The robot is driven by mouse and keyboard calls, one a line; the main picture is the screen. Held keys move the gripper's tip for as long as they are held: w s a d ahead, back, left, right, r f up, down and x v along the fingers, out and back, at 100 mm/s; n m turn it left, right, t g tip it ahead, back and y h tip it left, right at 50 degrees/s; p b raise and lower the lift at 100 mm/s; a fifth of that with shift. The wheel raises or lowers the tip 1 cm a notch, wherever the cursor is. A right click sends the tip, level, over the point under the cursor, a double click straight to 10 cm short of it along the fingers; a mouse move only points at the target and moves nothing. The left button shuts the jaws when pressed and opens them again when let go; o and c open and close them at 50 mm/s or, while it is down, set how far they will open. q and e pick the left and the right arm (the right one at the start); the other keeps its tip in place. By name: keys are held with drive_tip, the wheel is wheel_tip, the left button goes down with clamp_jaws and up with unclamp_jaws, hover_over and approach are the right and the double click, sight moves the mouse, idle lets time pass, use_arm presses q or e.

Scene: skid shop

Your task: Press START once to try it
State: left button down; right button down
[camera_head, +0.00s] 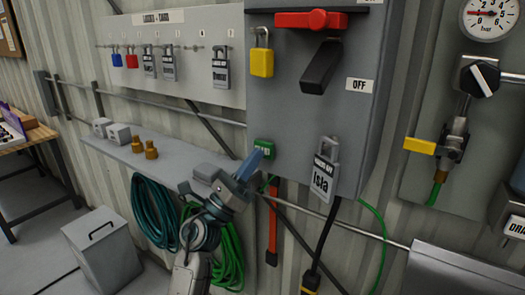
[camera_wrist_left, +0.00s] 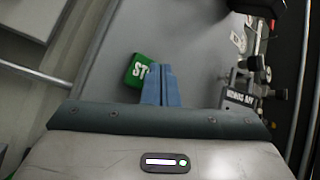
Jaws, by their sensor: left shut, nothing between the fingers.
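The green START button (camera_head: 263,147) is on the lower left of the grey switch box (camera_head: 290,120). In the left wrist view the green button (camera_wrist_left: 136,72) shows the letters "ST", and the rest is hidden behind my fingers. My left gripper (camera_head: 257,157) is shut and empty, its blue fingers just below and left of the button in the head view. In the left wrist view the shut fingers (camera_wrist_left: 161,72) overlap the button's right side. I cannot tell whether they touch it. My right gripper is not in view.
A yellow padlock (camera_head: 262,59), a red handle and a black lever near "OFF" are above.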

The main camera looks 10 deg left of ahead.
use_arm(q)
drive_tip(key=shift+w+d, duration=0.15)
drive_tip(key=shift+w, duration=0.3)
idle(0.6)
drive_tip(key=shift+s, duration=0.15)
drive_tip(key=shift+s+a, duration=0.3)
drive_tip(key=shift+s, duration=0.4)
drive_tip(key=shift+s, duration=0.1)
drive_tip(key=shift+s+a+p, duration=0.1)
drive_tip(key=shift+s+a, duration=0.2)
drive_tip(key=shift+s, duration=0.45)
drive_tip(key=shift+s+a+p, duration=0.1)
drive_tip(key=shift+s+a, duration=0.15)
drive_tip(key=shift+s, duration=0.5)
drive_tip(key=shift+s+a+p, duration=0.1)
drive_tip(key=shift+s+a, duration=0.2)
drive_tip(key=shift+s, duration=0.45)
